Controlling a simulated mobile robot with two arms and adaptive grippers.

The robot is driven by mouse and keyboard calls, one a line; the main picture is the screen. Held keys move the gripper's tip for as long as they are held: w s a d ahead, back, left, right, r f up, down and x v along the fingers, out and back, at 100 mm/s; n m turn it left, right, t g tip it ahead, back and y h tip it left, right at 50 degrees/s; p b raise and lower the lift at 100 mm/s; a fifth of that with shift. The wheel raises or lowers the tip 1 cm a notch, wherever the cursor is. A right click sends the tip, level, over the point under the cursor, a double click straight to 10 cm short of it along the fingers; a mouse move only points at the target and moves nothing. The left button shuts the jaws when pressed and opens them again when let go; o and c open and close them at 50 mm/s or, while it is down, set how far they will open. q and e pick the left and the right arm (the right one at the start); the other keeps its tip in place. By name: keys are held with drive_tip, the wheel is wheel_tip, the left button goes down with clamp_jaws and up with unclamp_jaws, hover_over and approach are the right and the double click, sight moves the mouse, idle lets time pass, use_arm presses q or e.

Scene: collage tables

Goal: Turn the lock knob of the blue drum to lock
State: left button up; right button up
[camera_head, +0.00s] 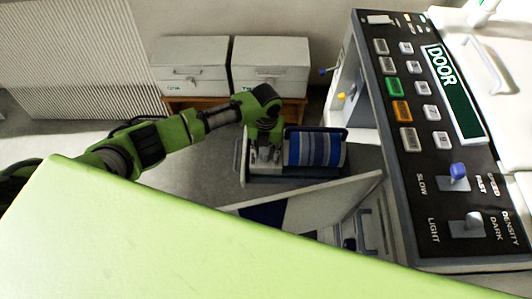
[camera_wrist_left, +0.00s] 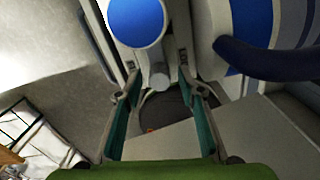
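The blue drum (camera_head: 317,148), striped in blue and white, lies in the open machine in the middle of the head view. Part of it shows at the upper right in the left wrist view (camera_wrist_left: 250,20). My left gripper (camera_head: 265,150) is at the drum's left end. In the left wrist view my gripper (camera_wrist_left: 158,72) is open, with its two teal-padded fingers apart. I cannot tell which is the lock knob. My right gripper is out of view.
A dark curved handle (camera_wrist_left: 265,60) is close to the right finger. A control panel (camera_head: 440,200) with buttons and levers stands at the right. A tilted pale panel (camera_head: 325,205) is below the drum. Two grey boxes (camera_head: 190,68) (camera_head: 270,65) stand behind my left arm.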

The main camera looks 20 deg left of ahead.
sight(266, 152)
use_arm(q)
wheel_tip(266, 152, up, 10)
drive_tip(key=shift+r, duration=0.15)
idle(0.7)
